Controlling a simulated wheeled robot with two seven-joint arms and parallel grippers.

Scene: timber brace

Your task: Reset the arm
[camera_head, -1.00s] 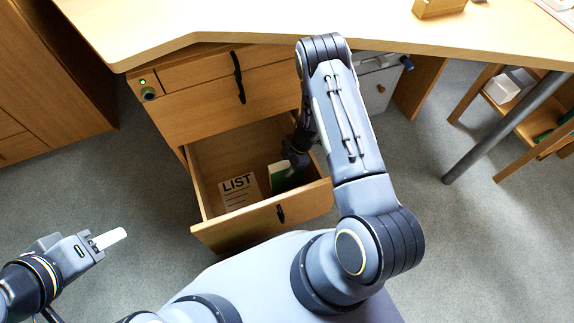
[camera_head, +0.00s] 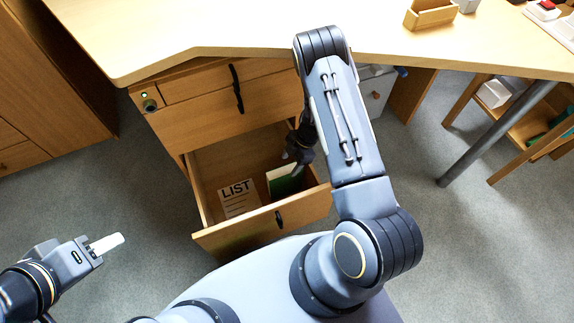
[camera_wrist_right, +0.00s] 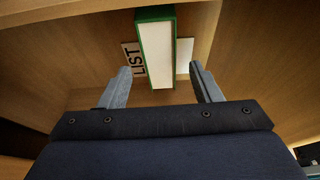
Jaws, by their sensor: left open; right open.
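My right arm reaches down over the open bottom drawer of the desk. My right gripper (camera_head: 297,165) is at the drawer's right side, partly hidden by my arm in the head view. In the right wrist view the right gripper (camera_wrist_right: 163,86) is open, its fingers apart on either side of a green and white box-like item (camera_wrist_right: 155,45) that lies beyond them. It cannot be told whether they touch it. My left gripper (camera_head: 105,244) is at the lower left over the floor, away from the desk, and holds nothing visible.
The open drawer (camera_head: 262,224) also holds a paper marked LIST (camera_head: 238,196). The desk top (camera_head: 200,25) overhangs the drawers. A wooden box (camera_head: 431,14) stands on it. A grey table leg (camera_head: 495,135) and a wooden shelf (camera_head: 520,122) are at the right. Floor at left is clear.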

